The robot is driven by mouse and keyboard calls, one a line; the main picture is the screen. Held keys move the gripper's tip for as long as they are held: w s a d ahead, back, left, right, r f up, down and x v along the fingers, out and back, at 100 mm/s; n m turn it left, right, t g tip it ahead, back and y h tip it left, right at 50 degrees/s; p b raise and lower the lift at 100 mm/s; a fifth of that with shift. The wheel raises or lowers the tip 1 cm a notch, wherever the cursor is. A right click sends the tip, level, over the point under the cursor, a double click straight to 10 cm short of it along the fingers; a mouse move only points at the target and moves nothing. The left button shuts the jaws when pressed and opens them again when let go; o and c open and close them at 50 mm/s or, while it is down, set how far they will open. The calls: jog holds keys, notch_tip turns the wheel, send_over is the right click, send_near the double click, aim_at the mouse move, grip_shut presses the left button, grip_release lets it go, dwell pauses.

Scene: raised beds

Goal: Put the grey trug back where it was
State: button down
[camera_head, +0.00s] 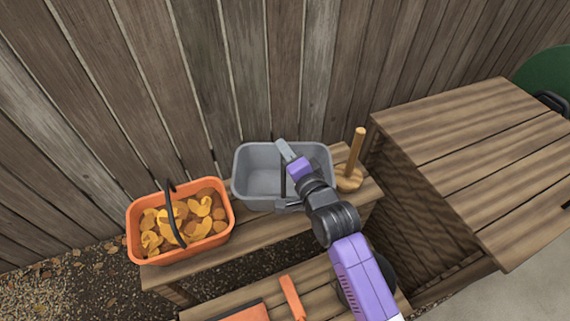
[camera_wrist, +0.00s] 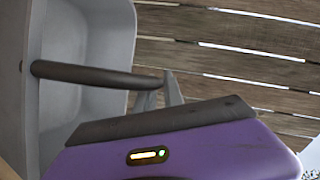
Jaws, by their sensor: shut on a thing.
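The grey trug (camera_head: 258,178) is an empty tub with a dark handle, over the wooden bench between the orange trug and a wooden stand. My gripper (camera_head: 284,152) reaches over it and is shut on its handle. In the wrist view the dark handle (camera_wrist: 95,76) runs from the trug (camera_wrist: 84,45) to between my gripper's fingers (camera_wrist: 160,92). I cannot tell whether the trug's base touches the bench.
An orange trug (camera_head: 219,211) full of orange and yellow pieces stands at the bench's left end. A wooden stand with an upright peg (camera_head: 356,150) is close to the grey trug's right. A wooden table (camera_head: 480,150) is at the right. A plank fence (camera_head: 230,70) rises behind.

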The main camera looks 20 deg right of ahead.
jog(key=shift+f+b, duration=0.35)
jog(key=shift+f, duration=2.25)
jog(key=c, duration=1.5)
grip_release()
jog(key=shift+o, duration=0.2)
jog(key=s+r, duration=0.2)
jog(key=s, duration=0.9)
jog(key=shift+s, duration=0.4)
jog(key=shift+d, duration=0.1)
